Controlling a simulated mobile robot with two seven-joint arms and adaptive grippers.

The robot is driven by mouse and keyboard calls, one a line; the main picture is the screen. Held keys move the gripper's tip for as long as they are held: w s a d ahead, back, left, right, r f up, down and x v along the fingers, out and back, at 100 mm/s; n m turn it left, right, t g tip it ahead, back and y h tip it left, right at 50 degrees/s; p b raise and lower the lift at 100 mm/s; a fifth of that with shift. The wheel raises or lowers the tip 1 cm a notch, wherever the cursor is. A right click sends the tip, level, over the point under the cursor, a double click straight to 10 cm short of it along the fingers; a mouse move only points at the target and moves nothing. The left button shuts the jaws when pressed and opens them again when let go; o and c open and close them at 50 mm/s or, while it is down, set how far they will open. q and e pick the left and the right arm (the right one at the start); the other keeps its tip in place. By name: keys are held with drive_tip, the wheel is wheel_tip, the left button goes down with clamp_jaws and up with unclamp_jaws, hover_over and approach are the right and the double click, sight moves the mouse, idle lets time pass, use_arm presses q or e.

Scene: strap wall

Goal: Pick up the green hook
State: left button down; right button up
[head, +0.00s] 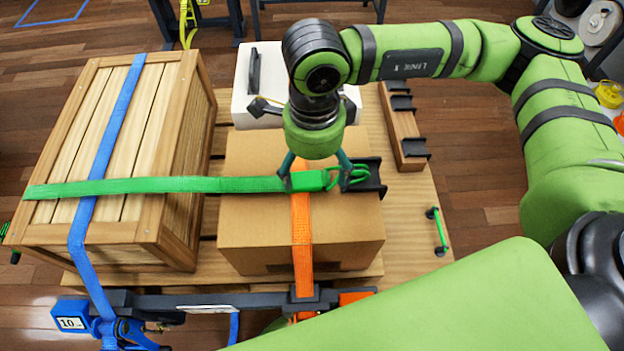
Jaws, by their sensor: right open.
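The green hook (357,174) is at the right end of the green strap (160,187). It lies by a black bracket at the right side of the cardboard box (300,245). The strap runs from the wooden crate across the box. My right gripper (316,181) points down over the strap's end, just left of the hook. Its fingers are open, one on each side of the green end piece. One fingertip overlaps the hook in the picture, and I cannot tell whether they touch. My left gripper is not in view.
A blue strap (110,150) crosses the wooden crate (180,215). An orange strap (302,235) runs down the cardboard box under the green one. A white case (243,95) stands behind the box. A wooden rail (398,125) with black brackets and a small green bar lie right.

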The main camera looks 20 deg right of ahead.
sight(315, 182)
drive_tip(key=f, duration=0.1)
drive_tip(key=f+p, duration=0.2)
drive_tip(key=shift+w+d, duration=0.25)
wheel_tip(315, 182, down, 2)
drive_tip(key=shift+w+f+p, duration=0.1)
drive_tip(key=shift+p, duration=0.25)
drive_tip(key=shift+f, duration=0.25)
drive_tip(key=c, duration=0.4)
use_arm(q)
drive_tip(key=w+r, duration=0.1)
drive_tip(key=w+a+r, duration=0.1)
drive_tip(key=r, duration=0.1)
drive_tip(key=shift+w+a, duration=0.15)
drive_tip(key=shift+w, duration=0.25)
use_arm(e)
drive_tip(key=c, duration=1)
